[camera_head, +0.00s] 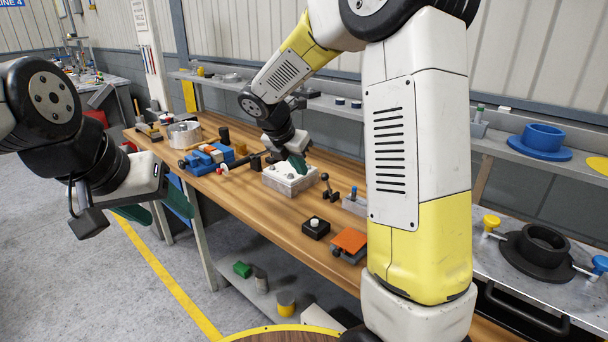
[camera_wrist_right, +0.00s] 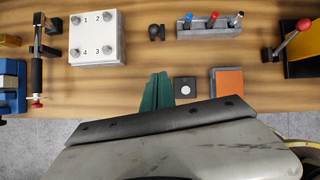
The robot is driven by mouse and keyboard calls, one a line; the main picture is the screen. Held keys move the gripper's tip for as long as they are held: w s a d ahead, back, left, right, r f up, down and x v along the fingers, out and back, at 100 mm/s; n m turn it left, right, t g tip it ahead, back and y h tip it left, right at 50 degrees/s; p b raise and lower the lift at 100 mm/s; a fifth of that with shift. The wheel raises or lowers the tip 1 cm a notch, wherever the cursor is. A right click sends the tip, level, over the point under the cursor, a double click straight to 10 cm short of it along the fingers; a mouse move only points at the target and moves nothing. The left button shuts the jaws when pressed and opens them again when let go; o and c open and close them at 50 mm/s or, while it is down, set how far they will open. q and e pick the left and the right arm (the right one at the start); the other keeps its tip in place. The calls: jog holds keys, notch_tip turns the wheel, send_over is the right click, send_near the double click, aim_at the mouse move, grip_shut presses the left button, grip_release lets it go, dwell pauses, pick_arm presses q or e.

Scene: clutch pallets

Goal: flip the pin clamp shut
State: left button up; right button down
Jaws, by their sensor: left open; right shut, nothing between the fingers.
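Two lever devices could be the pin clamp; I cannot tell which. A red-ball lever (camera_wrist_right: 292,39) leans beside a black and yellow fixture at the right of the right wrist view. A small black ball-topped lever (camera_head: 326,182) stands upright on the bench in the head view, and also shows in the right wrist view (camera_wrist_right: 156,32). My right gripper (camera_head: 298,164) is shut and empty, its green fingers overlapping the white block in the head view. The fingers also show in the right wrist view (camera_wrist_right: 157,92). My left gripper (camera_head: 155,207) is open, off the bench's left front edge.
The white numbered block (camera_wrist_right: 97,37) lies left of the black lever. A grey pin holder (camera_wrist_right: 209,30), black button box (camera_wrist_right: 185,88) and orange-topped block (camera_wrist_right: 228,82) are nearby. A blue fixture (camera_head: 205,159) stands further left. My right arm hides part of the bench.

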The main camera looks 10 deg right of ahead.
jog(key=shift+f, duration=0.1)
send_near(328, 185)
jog(key=shift+a+f, duration=0.15)
jog(key=shift+f, duration=0.8)
jog(key=shift+a+f, duration=0.1)
jog(key=shift+f, duration=0.85)
jog(key=shift+w+r, duration=0.1)
